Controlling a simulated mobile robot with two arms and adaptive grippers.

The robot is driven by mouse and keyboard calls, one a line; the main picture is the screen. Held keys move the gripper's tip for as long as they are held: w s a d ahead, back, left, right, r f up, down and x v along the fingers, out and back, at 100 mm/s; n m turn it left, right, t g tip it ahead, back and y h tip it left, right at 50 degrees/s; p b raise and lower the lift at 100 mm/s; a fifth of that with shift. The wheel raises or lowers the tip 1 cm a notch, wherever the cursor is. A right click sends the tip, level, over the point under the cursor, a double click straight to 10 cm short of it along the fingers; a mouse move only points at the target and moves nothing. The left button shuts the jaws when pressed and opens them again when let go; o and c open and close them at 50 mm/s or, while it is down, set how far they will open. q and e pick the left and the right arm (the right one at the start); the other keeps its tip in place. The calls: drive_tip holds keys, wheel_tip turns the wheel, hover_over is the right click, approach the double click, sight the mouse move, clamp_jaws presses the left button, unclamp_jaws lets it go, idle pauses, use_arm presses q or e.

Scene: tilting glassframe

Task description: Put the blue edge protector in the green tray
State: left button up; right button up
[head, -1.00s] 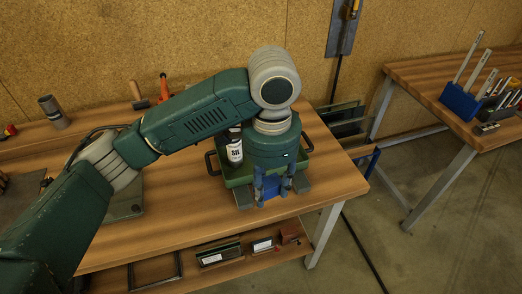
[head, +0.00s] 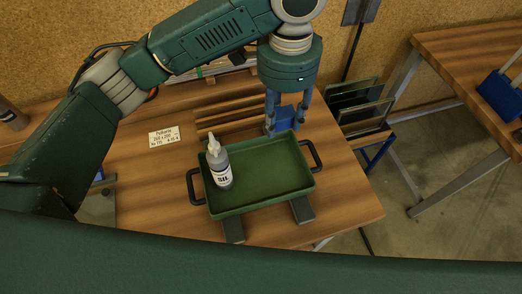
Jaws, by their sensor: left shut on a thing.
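The green tray (head: 268,172) sits on the wooden workbench, with dark handles at its left and right ends. A white-labelled "SIL" bottle (head: 220,168) stands upright in its left part. My left gripper (head: 287,124) points down at the tray's far edge, right of its middle. It is shut on the blue edge protector (head: 285,117), which shows between the fingers. The fingertips and the protector's lower end are close to the far rim; I cannot tell whether they touch it. My right gripper is not in view.
Dark grey supports (head: 302,210) show under the tray's front. A paper label (head: 164,137) lies on the bench to the left. Dark panes stand in a rack (head: 362,112) right of the bench. The tray's middle and right are empty.

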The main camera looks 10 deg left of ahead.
use_arm(q)
wheel_tip(320, 180, down, 5)
drive_tip(key=s, duration=0.2)
drive_tip(key=p, duration=0.2)
hover_over(276, 173)
wheel_tip(276, 173, down, 4)
wheel_tip(276, 173, down, 4)
drive_tip(key=shift+w+f, duration=0.1)
drive_tip(key=shift+w, duration=0.05)
drive_tip(key=shift+f+p, duration=0.3)
drive_tip(key=shift+f, duration=0.55)
drive_tip(key=shift+c, duration=1.4)
drive_tip(key=shift+f, duration=0.3)
wheel_tip(276, 173, down, 3)
drive_tip(key=shift+f+p, duration=0.2)
drive_tip(key=shift+p, duration=0.25)
drive_tip(key=shift+f, duration=0.2)
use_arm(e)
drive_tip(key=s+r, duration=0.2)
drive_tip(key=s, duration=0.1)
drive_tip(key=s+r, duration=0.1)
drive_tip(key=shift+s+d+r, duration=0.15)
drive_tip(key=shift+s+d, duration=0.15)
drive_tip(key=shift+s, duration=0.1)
